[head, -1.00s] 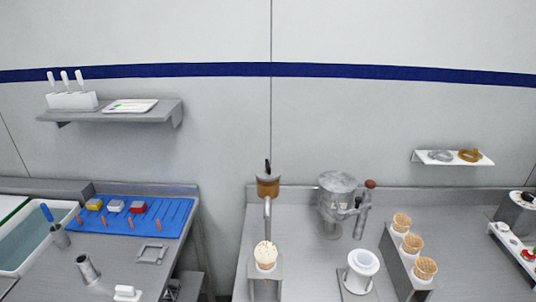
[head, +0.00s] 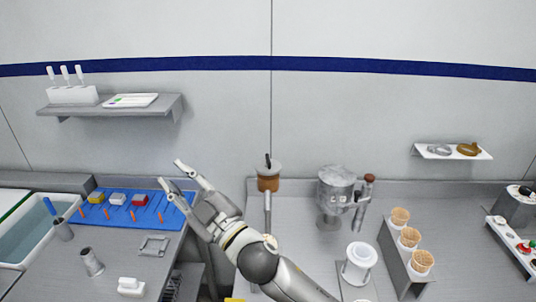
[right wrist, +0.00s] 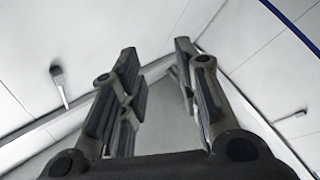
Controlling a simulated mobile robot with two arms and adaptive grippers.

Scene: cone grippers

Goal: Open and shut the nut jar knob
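A clear, greyish jar (head: 337,184) stands on a stand at the back of the right-hand counter, with small fittings low on its front. Beside it is an upright grey tube with a brown-red round top (head: 369,179). I cannot tell for sure which part is the nut jar knob. My right gripper (head: 175,174) is open and empty, raised at the gap between the counters, left of the jar and apart from it. Its two spread fingers also show in the right wrist view (right wrist: 155,68), with nothing between them. My left gripper is not in view.
A white cup (head: 360,256) and a rack of waffle cones (head: 392,262) are in front and right. A blue mat (head: 133,208) lies on the left counter. My right arm covers the counter's front-left part.

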